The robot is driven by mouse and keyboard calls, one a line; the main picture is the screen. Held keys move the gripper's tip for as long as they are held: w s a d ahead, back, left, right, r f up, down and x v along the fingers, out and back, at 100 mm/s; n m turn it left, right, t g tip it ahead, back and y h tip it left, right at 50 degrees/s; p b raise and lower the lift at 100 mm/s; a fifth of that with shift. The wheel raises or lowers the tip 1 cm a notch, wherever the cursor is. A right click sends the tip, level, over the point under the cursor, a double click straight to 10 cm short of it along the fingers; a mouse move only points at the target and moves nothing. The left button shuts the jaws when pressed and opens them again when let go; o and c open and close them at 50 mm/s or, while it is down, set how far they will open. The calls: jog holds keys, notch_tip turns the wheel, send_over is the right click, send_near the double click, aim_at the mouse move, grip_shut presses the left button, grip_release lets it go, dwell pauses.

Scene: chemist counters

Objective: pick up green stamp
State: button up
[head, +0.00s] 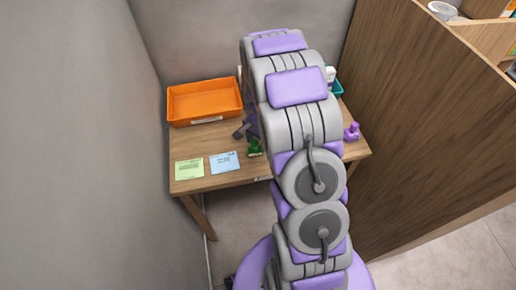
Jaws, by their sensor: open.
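The green stamp (254,147) stands on the wooden table (205,142), just left of my arm, which covers the middle of the picture. My gripper (241,131) shows as dark fingers just above and left of the stamp. It is open, and it appears close to the stamp, but I cannot tell whether they touch. Part of the gripper is hidden behind my arm.
An orange tray (205,121) sits at the back left. A green card (189,169) and a blue card (224,162) lie at the front. A purple stamp (352,131) and a teal container (337,88) are on the right. A wooden partition (430,110) stands right of the table.

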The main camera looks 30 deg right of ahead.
aim_at(254, 142)
jog(key=shift+a+r, duration=0.1)
jog(key=shift+a, duration=0.75)
jog(key=shift+c, duration=1.1)
jog(key=shift+a, duration=0.45)
jog(key=c, duration=0.3)
jog(key=shift+c, duration=0.8)
jog(key=shift+d, duration=0.9)
jog(key=c, duration=0.4)
jog(key=shift+a+r, duration=0.1)
jog(key=shift+a, duration=0.3)
jog(key=shift+c, duration=0.2)
jog(key=shift+a+r, duration=0.1)
jog(key=shift+r, duration=0.5)
notch_tip(254, 142, up, 2)
jog(key=shift+r+p, duration=0.1)
jog(key=shift+p, duration=0.5)
jog(key=s+d+r+p, duration=0.1)
jog(key=s+d, duration=0.3)
jog(key=s, duration=1.1)
jog(key=shift+s+d+r+p, duration=0.15)
jog(key=shift+s+r+p, duration=0.1)
jog(key=shift+p, duration=0.45)
